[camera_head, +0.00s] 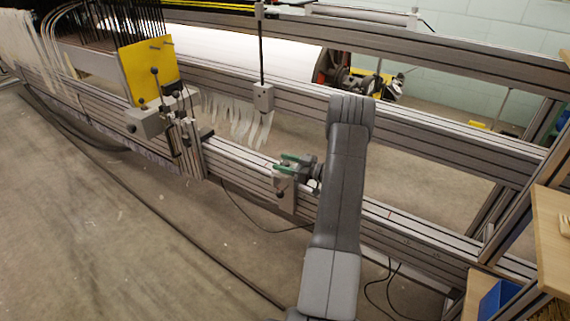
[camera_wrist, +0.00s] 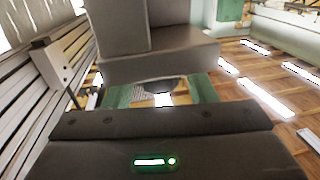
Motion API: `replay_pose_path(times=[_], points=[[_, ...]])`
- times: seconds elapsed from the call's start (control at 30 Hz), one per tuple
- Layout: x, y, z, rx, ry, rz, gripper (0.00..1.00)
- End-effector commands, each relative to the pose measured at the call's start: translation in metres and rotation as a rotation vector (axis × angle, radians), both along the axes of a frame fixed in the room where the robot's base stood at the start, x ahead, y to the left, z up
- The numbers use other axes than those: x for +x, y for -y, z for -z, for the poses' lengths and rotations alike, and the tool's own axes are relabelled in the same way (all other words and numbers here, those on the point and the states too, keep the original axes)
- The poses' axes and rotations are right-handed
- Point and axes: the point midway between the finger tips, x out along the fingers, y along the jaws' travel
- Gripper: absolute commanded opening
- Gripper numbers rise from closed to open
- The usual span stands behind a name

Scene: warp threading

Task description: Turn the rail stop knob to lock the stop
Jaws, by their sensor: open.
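The rail stop is a grey block (camera_head: 287,182) on the long aluminium rail, with a small dark knob (camera_head: 280,193) low on its front. My gripper (camera_head: 288,162) has green fingers and is at the top of this block, open. In the wrist view a grey stepped block (camera_wrist: 160,58) fills the upper middle, close ahead of my open gripper (camera_wrist: 161,90). A dark rounded part (camera_wrist: 160,84) shows under it, between the green fingers. I cannot tell whether this is the knob, or whether the fingers touch anything.
A yellow plate (camera_head: 148,71) and a clamp assembly (camera_head: 150,122) stand on the rail to the left. A post with a grey block (camera_head: 263,97) hangs behind. White threads (camera_head: 235,118) hang behind the rail. A blue bin (camera_head: 498,298) is at lower right. The floor in front is mostly clear.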

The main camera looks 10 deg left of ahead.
Motion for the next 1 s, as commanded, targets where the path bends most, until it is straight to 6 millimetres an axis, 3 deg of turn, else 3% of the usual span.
replay_pose_path(times=[0.07,0.27,0.67,1.0], points=[[0.0001,0.0002,-0.0001,0.000,0.000,0.000,0.47],[0.0000,0.0004,0.0000,0.000,0.000,0.000,0.08],[-0.0008,-0.0002,0.0001,-0.001,-0.001,0.067,0.08],[-0.0020,-0.0015,0.0023,-0.002,-0.001,0.321,0.08]])
